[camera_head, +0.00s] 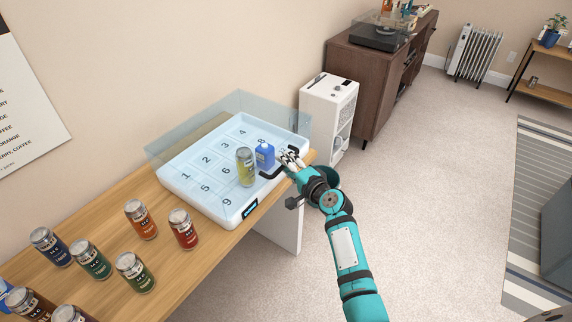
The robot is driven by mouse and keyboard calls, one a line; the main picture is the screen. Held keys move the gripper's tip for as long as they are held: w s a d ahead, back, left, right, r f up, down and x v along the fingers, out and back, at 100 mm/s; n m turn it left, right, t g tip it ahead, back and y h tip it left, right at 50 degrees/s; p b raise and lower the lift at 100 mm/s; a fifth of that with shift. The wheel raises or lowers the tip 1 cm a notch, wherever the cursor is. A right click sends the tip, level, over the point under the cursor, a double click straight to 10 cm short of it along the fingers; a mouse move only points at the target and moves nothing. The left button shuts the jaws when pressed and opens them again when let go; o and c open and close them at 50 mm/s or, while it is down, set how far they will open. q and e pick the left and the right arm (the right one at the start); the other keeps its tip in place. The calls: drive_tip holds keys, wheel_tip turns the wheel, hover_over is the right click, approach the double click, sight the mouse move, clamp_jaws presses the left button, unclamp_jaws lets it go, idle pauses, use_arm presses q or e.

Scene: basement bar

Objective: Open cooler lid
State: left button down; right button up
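The cooler (211,212) is a pale blue-white box on the wooden counter, with numbered places on its floor. Its clear bluish lid (165,151) shows along the back and sides; how far it is open is hard to tell. A black handle (269,176) is at the cooler's right front side. A yellow can (245,168) and a blue container (265,154) show within the cooler's outline. My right gripper (289,160) is at the handle, its fingers close to or touching it; its grip is too small to make out. My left gripper is out of view.
Several cans, including a red one (183,229) and an orange one (140,219), stand on the counter (186,277) left of the cooler. A white cabinet (326,103) stands behind the counter's right end. Open carpet lies to the right.

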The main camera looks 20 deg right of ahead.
drive_tip(key=shift+w+a, duration=0.1)
drive_tip(key=shift+w, duration=0.25)
drive_tip(key=shift+c, duration=0.2)
clamp_jaws()
drive_tip(key=shift+f, duration=0.1)
